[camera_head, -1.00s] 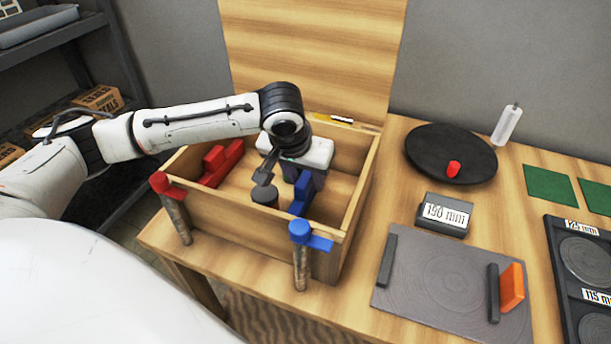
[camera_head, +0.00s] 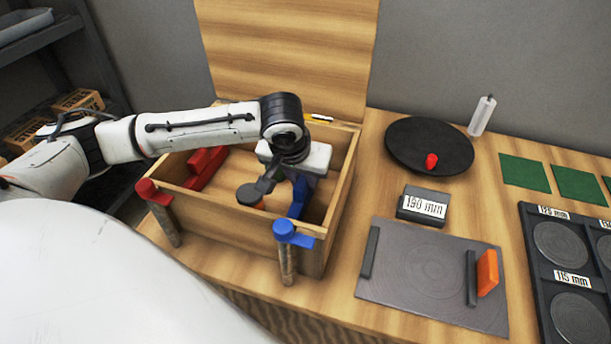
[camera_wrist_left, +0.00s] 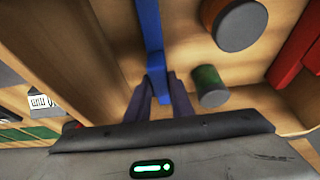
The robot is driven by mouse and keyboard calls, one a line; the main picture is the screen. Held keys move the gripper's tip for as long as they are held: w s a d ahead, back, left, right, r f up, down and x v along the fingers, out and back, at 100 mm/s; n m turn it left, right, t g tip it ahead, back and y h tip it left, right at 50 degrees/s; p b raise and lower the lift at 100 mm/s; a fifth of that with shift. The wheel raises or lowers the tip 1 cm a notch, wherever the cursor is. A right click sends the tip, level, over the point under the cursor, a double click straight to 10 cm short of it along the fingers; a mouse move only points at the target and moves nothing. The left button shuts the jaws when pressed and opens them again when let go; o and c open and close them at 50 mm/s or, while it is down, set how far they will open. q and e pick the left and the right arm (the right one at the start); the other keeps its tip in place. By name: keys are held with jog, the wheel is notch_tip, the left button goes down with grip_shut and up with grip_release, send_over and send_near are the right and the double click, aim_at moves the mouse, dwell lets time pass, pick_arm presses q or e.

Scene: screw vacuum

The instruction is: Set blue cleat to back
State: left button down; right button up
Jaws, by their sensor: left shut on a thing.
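The blue cleat (camera_head: 299,199) is a long blue bar inside the open wooden box (camera_head: 216,221), near its right side. In the left wrist view the blue bar (camera_wrist_left: 149,24) runs down to between my fingers. My left gripper (camera_head: 301,180) reaches down into the box and is shut on the blue cleat; its fingers also show in the wrist view (camera_wrist_left: 163,84). The cleat's lower end is partly hidden, so I cannot tell if it touches the floor. My right gripper is not in view.
A red cleat (camera_head: 205,168) lies at the box's left. A grey-topped orange cylinder (camera_head: 250,194) and a green one (camera_wrist_left: 208,84) stand inside. Red (camera_head: 146,189) and blue (camera_head: 284,231) clamps are on the front wall. A grey plate (camera_head: 425,270) lies right.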

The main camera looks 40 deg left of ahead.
aim_at(298, 204)
pick_arm(q)
jog(key=c, duration=1.6)
grip_release()
jog(key=shift+o, duration=0.2)
jog(key=v, duration=1)
jog(key=shift+r, duration=0.15)
